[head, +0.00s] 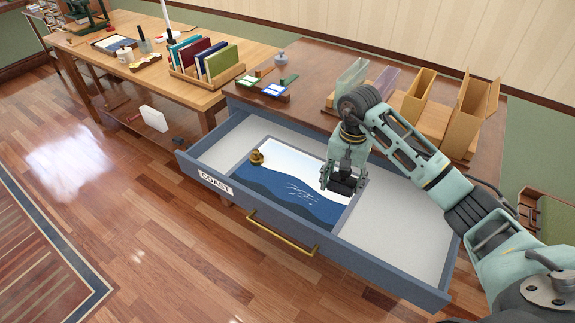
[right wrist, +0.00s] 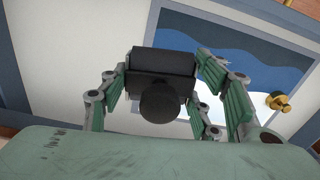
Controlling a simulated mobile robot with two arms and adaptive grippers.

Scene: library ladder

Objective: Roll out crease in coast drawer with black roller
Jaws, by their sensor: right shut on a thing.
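The open blue coast drawer (head: 225,188) has a label reading COAST and a brass handle. A picture (head: 280,203) with dark blue waves and a pale upper part lies in it, and it also shows in the right wrist view (right wrist: 225,42). White streaks on the blue may be the crease. A small brass piece (head: 256,157) sits on the picture's left edge. My right gripper (head: 343,178) is over the picture's right part, shut on the black roller (right wrist: 160,75). I cannot tell whether the roller touches the sheet. My left gripper is not in view.
The cabinet top behind the drawer holds wooden file holders (head: 418,95) and small cards (head: 273,89). A wooden desk at the left carries a rack of coloured books (head: 205,62). The drawer's right part (head: 400,215) is bare.

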